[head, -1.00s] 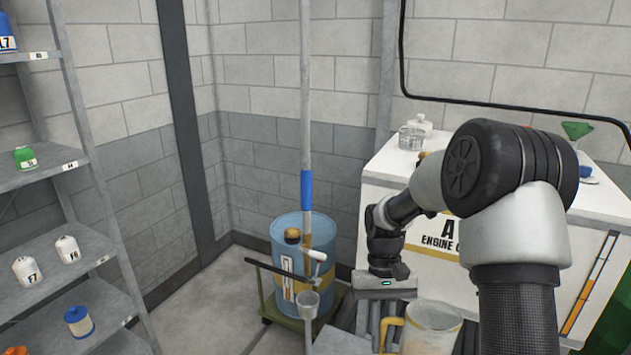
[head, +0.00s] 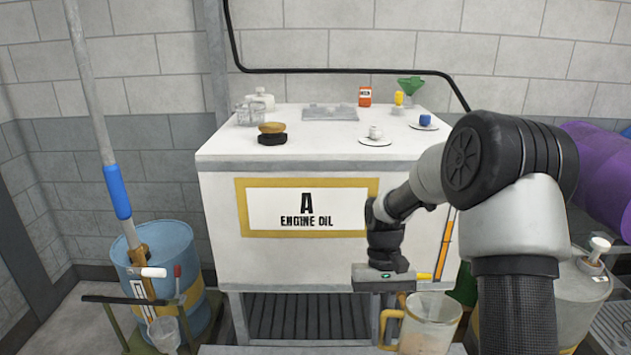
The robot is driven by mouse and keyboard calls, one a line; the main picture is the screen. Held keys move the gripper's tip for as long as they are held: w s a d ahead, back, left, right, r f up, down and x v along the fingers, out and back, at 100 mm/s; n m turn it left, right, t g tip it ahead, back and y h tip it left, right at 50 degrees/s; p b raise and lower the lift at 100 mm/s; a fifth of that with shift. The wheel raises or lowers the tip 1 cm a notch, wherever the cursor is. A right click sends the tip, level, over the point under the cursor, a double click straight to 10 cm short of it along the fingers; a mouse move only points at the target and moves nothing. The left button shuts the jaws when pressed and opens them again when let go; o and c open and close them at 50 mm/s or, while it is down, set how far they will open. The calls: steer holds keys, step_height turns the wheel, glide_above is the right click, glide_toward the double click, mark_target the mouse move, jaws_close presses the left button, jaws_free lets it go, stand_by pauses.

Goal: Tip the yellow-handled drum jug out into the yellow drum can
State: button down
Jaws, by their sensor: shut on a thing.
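The jug (head: 430,322) is a cloudy, see-through vessel with a yellow handle (head: 388,328), at the bottom of the head view. It looks upright, and its lower part is cut off by the frame edge. My gripper (head: 385,300) is shut on the jug at its handle side, in front of the white cabinet. The fingertips are hard to make out. I cannot tell what is in the jug. I cannot pick out a yellow drum can with certainty.
The white engine oil cabinet (head: 220,215) stands ahead, with small items on top. A blue drum (head: 180,245) on a green cart with a pump pole stands left. A grey drum (head: 575,290) and a purple drum (head: 595,165) are at right, partly behind my arm.

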step_height(320, 180, down, 19)
steer(key=b, duration=1.5)
steer(key=shift+r+b, duration=0.2)
steer(key=shift+b, duration=0.15)
